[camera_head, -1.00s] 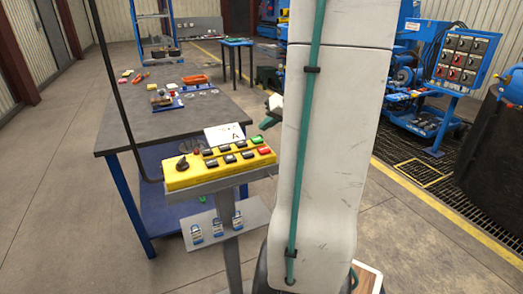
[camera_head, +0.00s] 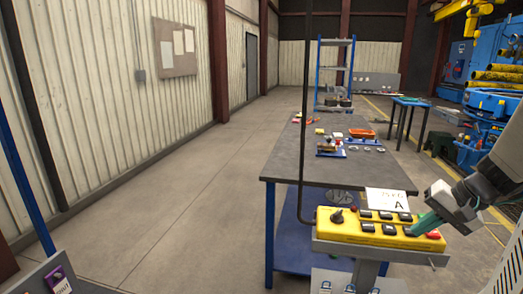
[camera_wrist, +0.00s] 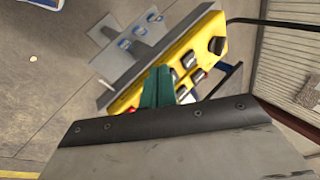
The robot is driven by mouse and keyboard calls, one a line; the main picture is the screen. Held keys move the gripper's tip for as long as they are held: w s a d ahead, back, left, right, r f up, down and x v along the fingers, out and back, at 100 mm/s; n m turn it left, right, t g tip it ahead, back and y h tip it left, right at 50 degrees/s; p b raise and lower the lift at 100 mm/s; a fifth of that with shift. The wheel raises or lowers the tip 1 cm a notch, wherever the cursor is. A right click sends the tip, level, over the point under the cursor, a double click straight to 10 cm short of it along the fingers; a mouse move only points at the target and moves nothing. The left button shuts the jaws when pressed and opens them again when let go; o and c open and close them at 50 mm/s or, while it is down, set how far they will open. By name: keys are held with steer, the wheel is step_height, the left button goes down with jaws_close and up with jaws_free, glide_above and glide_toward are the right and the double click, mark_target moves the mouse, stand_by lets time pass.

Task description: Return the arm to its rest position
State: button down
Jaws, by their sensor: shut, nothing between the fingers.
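My gripper (camera_head: 424,224) is at the right of the head view, with its green fingers together and nothing held. The fingertips point down-left at the right end of the yellow button panel (camera_head: 326,226). I cannot tell whether they touch it or hover over it. In the wrist view the closed green fingers (camera_wrist: 158,88) overlap the yellow panel (camera_wrist: 185,45) beside its dark buttons. My arm comes in from the right edge, bent and not folded out of sight.
A white card (camera_head: 388,200) marked A stands at the panel's back. A dark vertical pole (camera_head: 303,110) rises by the panel. Open floor (camera_head: 190,190) lies left.

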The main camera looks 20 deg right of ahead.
steer(key=s+a+r+n+g+h, duration=0.1)
steer(key=s+a+n, duration=0.1)
steer(key=a, duration=0.6)
steer(key=s+a+r+n+g+h, duration=0.1)
steer(key=s+a+r+n, duration=0.1)
steer(key=a, duration=0.6)
steer(key=s+a+r+n+g+h, duration=0.1)
steer(key=s+a+n, duration=0.3)
steer(key=a, duration=0.5)
steer(key=shift+r+n+g, duration=0.5)
steer(key=shift+r+n, duration=0.25)
steer(key=shift+n, duration=0.25)
